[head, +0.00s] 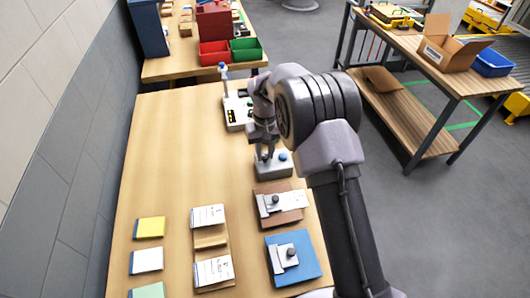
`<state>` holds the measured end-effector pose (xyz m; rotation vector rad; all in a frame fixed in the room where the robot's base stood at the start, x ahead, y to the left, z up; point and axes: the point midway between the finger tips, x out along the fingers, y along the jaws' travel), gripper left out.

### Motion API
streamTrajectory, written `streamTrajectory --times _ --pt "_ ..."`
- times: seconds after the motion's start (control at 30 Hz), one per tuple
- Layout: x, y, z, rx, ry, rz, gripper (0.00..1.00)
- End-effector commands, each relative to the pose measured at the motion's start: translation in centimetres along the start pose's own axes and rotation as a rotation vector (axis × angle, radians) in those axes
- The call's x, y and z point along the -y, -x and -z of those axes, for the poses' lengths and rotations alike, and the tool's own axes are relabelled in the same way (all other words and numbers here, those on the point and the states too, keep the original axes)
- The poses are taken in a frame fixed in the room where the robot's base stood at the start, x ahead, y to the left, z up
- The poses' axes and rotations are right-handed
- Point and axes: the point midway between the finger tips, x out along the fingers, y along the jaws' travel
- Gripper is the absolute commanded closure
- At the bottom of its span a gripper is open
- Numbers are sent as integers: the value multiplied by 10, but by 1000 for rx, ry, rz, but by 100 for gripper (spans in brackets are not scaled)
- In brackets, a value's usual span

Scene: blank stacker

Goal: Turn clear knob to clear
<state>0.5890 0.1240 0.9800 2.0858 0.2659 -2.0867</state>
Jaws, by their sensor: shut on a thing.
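A small grey control box (274,171) sits on the wooden table in the middle of the head view, with a round blue cap (283,156) on its right side. My gripper (266,158) points down over the left part of this box, with its fingers shut on a dark knob there. The knob is mostly hidden by the fingers, and its pointer and any markings cannot be read.
A light grey device (237,112) with a blue-topped post stands just behind. A brown plate (282,204) and a blue plate (294,258) with clamps lie in front. Several cards and pads lie to the left. The table's left middle (170,150) is clear.

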Motion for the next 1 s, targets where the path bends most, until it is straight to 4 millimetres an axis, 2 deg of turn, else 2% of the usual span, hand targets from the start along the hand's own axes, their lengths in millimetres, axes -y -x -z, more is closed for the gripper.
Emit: streamTrajectory --times 0.6,1.0 --pt "0 0 0 -2 -560 0 100" --pt "0 1 1 -3 -790 0 100"
